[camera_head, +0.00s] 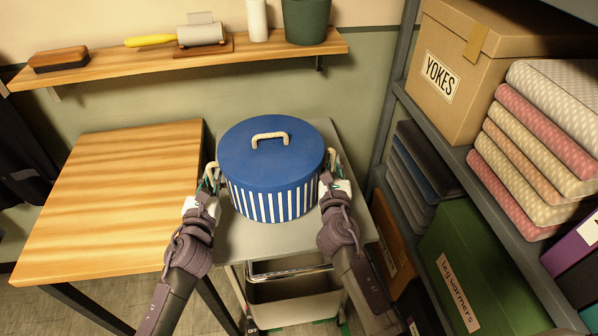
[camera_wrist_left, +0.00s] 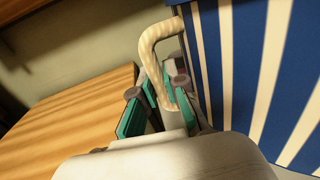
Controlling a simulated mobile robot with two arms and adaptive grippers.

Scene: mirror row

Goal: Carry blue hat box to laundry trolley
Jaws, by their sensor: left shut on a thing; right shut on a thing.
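The blue hat box (camera_head: 270,158) is round with a blue lid, a cream top handle and blue-and-white striped sides. It is over the grey top of the laundry trolley (camera_head: 245,240); I cannot tell whether it touches the top. My left gripper (camera_head: 210,178) is shut on the cream handle at the box's left side. The left wrist view shows that side handle (camera_wrist_left: 165,50) between the teal-padded fingers (camera_wrist_left: 155,105). My right gripper (camera_head: 332,175) is at the box's right side, shut on the right handle, which it partly hides.
A wooden table (camera_head: 115,200) stands close to the left of the trolley. At the right, a rack (camera_head: 460,165) holds a cardboard box (camera_head: 480,60), folded fabrics (camera_head: 545,130) and a green box (camera_head: 480,265).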

